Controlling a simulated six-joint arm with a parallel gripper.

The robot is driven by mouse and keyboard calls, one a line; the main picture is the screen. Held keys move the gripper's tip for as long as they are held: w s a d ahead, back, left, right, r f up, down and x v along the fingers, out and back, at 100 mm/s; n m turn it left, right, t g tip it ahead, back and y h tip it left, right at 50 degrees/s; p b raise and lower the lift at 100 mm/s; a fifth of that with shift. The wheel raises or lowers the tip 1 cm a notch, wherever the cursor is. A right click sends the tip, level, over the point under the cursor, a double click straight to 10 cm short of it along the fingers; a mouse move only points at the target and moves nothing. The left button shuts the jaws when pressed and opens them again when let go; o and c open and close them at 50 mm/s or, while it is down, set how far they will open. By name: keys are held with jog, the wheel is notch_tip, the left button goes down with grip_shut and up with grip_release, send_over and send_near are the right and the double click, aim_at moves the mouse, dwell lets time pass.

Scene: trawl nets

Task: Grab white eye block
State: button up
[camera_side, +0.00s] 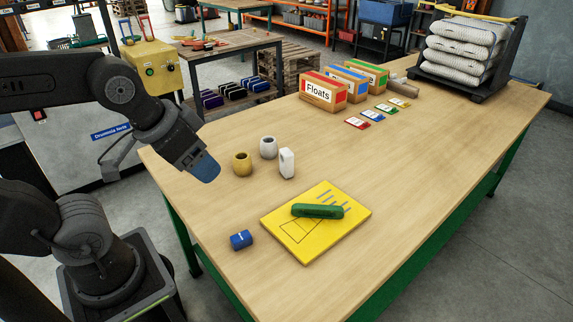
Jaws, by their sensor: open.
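A small white upright block (287,164) with a dark eye near its top stands on the wooden table, left of centre. My gripper (207,178) hangs above the table's left end, left of the white block and apart from it. Its tip looks blue and it points downward. It is open and holds nothing that I can see. The gap between the fingers is hard to make out from this side.
A tan ring (242,164) and a grey ring (268,147) stand close left of the white block. A blue piece (241,240) lies nearer the front. A green roll (317,211) lies on a yellow board (345,237). Float boxes (322,92) stand farther back.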

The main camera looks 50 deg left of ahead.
jog(key=w+a+r+n+g+y, duration=0.1)
jog(key=w+a+r+n, duration=0.2)
jog(key=w, duration=0.6)
jog(key=n+g+y, duration=0.3)
jog(key=n+g, duration=0.1)
jog(key=n, duration=0.8)
send_over(287, 151)
jog(key=s+d, duration=0.2)
jog(key=d, duration=0.3)
notch_tip(287, 151, down, 15)
jog(key=x, duration=0.9)
jog(key=w+x, duration=0.1)
jog(key=x, duration=0.4)
jog(key=shift+w+a, duration=0.15)
jog(key=shift+a, duration=0.3)
jog(key=shift+c, duration=0.5)
jog(key=c, duration=0.9)
jog(key=shift+c, duration=0.3)
